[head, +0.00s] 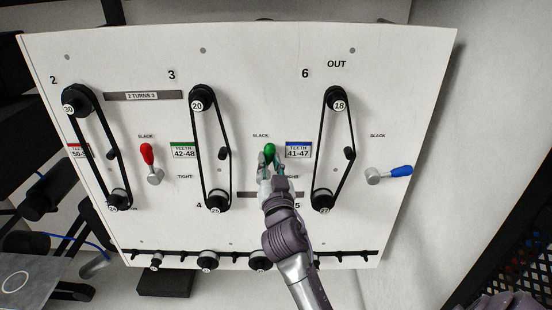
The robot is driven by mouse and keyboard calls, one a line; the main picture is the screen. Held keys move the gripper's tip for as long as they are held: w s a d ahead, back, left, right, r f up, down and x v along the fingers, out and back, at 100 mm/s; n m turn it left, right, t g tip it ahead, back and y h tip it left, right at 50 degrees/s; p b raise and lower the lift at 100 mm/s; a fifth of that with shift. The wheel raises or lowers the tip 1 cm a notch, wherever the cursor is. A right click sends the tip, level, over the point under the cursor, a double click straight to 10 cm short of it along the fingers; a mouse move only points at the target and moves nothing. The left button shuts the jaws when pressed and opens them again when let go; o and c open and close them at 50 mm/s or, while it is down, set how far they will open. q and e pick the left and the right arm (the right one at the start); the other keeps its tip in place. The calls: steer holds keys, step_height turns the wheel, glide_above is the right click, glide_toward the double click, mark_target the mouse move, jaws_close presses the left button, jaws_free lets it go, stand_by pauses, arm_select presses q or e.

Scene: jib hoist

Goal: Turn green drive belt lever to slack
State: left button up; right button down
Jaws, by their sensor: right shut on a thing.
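The green lever (270,150) is on the white panel, between the middle and right belts. Its green handle points up toward the SLACK label (261,135). My right gripper (269,160) is shut on the green lever from below and hides its pivot. The TIGHT label below it is partly covered by the gripper. The middle belt (209,150) and the right belt (333,150) run around black pulleys on either side. My left gripper is not in view.
A red lever (147,154) points up at the left, and a blue lever (400,170) points right at the panel's right side. Several spare pulleys (208,260) sit on a rail along the panel's lower edge. A dark mesh rack (520,200) stands at the far right.

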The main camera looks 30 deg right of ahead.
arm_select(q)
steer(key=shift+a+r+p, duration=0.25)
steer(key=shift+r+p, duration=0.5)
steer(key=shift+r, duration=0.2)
arm_select(e)
steer(key=shift+w+a+r+n+y, duration=0.1)
steer(key=shift+w+a+n+y, duration=0.15)
steer(key=shift+n, duration=0.45)
steer(key=shift+w+a+r+n+y, duration=0.15)
steer(key=shift+a+n, duration=0.15)
steer(key=shift+n, duration=0.4)
steer(key=shift+f, duration=0.1)
steer(key=c, duration=1)
jaws_free()
steer(key=shift+o, duration=0.2)
steer(key=shift+f, duration=0.1)
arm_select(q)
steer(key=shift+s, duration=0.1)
arm_select(e)
steer(key=v, duration=0.7)
steer(key=shift+s+a, duration=0.2)
steer(key=shift+s, duration=0.05)
